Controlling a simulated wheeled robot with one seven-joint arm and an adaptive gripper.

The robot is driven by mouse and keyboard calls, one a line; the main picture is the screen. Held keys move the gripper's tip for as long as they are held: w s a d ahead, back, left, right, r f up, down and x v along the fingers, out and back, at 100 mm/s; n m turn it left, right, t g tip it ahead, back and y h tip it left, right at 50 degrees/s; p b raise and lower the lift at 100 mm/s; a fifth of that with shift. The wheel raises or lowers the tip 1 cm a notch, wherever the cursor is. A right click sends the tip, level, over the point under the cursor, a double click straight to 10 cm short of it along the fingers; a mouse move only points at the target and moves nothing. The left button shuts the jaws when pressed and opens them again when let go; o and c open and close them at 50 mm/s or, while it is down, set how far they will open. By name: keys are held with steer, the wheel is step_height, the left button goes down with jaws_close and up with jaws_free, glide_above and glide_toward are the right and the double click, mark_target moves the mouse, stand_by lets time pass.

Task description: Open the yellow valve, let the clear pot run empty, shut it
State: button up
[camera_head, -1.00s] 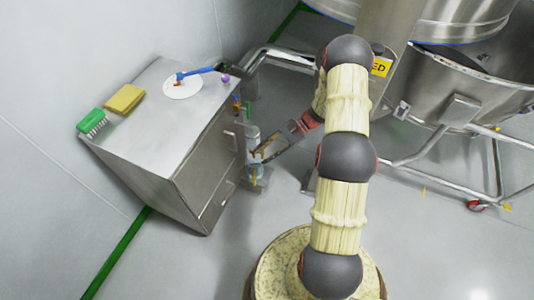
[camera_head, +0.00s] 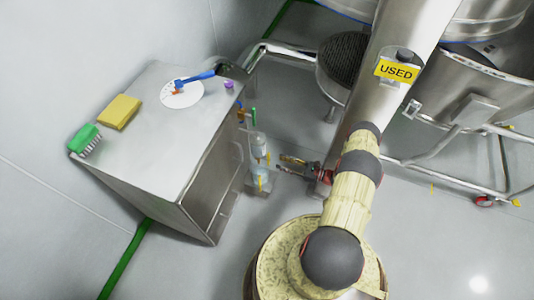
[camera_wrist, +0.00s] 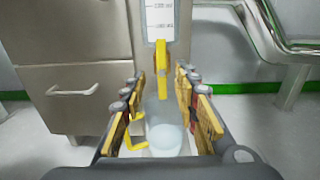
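The clear pot (camera_wrist: 160,18) with a printed scale stands upright beside the steel cabinet; it also shows in the head view (camera_head: 258,142). The yellow valve (camera_wrist: 161,58) is below it, its handle upright in the wrist view. Below the valve is a pale, rounded clear vessel (camera_wrist: 165,138) with a yellow part at its left. The liquid level in the pot is too small to tell. My gripper (camera_head: 281,164) is open and empty, right of the pot and apart from it. In the wrist view its fingers stand left and right of the valve's line, not touching it.
The steel cabinet (camera_head: 140,145) bears a green brush (camera_head: 84,139), a yellow sponge (camera_head: 122,111), a white disc (camera_head: 180,97) with a blue-handled tool and a purple piece. A steel column with a USED label (camera_head: 397,70) and vessel frames stand right. Floor in front is clear.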

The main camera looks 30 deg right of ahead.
mark_target(269, 158)
steer(key=b+x, duration=0.2)
steer(key=x, duration=0.5)
steer(key=shift+w+a+f, duration=0.1)
steer(key=shift+w, duration=0.35)
steer(key=shift+c, duration=1.2)
jaws_close()
